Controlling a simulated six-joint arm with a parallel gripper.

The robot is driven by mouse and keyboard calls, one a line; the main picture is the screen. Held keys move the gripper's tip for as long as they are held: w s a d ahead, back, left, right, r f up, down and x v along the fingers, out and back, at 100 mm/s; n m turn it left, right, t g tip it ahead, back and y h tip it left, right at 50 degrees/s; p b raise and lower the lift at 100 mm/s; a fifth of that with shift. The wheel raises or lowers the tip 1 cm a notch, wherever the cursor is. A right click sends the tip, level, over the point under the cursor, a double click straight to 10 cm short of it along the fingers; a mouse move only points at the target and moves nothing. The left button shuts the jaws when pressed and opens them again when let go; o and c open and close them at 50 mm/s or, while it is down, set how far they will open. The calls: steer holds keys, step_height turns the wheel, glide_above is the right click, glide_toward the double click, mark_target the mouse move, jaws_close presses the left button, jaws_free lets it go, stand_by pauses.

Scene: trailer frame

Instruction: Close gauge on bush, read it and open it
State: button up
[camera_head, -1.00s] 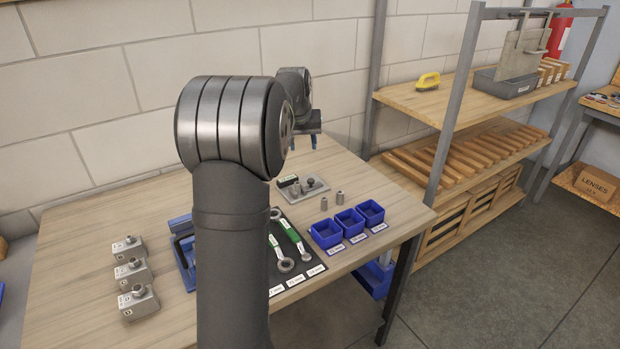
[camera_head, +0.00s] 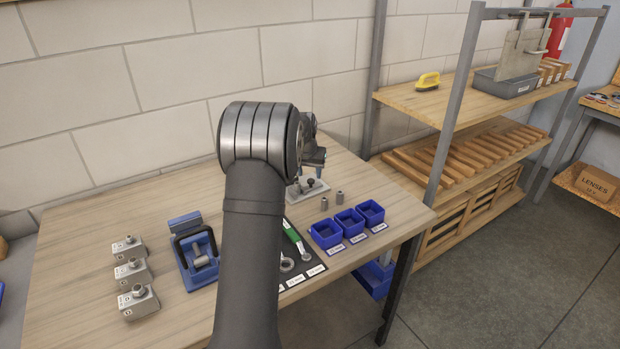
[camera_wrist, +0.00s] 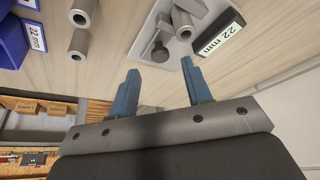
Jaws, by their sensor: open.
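The gauge (camera_head: 309,190) is a light grey plate with metal parts, near the far side of the bench, partly behind my gripper in the head view. In the wrist view the gauge plate (camera_wrist: 143,46) carries a hollow metal bush (camera_wrist: 184,28), a dark knob (camera_wrist: 160,51) beside it, and a black and green block (camera_wrist: 219,40) reading "22 mm". Whether the gauge touches the bush I cannot tell. My gripper (camera_wrist: 160,66) is open and empty. Its blue fingers point towards the plate, with the knob between their tips in the picture, apparently apart from it.
Two loose bushes (camera_head: 324,203) stand beside the gauge, near several blue bins (camera_head: 349,222). A blue fixture (camera_head: 184,264) holding a cylinder and several grey blocks (camera_head: 130,272) stand left. A wall is behind.

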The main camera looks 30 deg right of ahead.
mark_target(311, 180)
steer(key=shift+x, duration=1.95)
jaws_close()
steer(key=shift+s+d, duration=0.1)
steer(key=shift+d, duration=1.2)
jaws_free()
steer(key=shift+d, duration=0.15)
steer(key=shift+r, duration=0.15)
